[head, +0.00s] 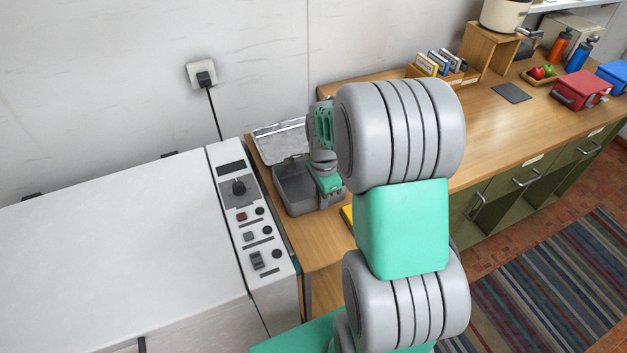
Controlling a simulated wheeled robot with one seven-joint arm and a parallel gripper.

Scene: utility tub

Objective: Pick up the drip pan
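A shallow silvery metal pan (277,141), which looks like the drip pan, lies at the back left end of the wooden counter, against the wall. A grey open tub (290,192) sits just in front of it, and the tub's inside looks empty from here. My gripper (330,200) points down at the right side of the tub, to the front right of the pan and apart from it. My arm hides part of this area. The fingertips are too small and covered to show whether they are open or shut.
A white machine with a control panel (250,215) stands close on the left. A yellow thing (346,214) is mostly hidden behind my arm.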

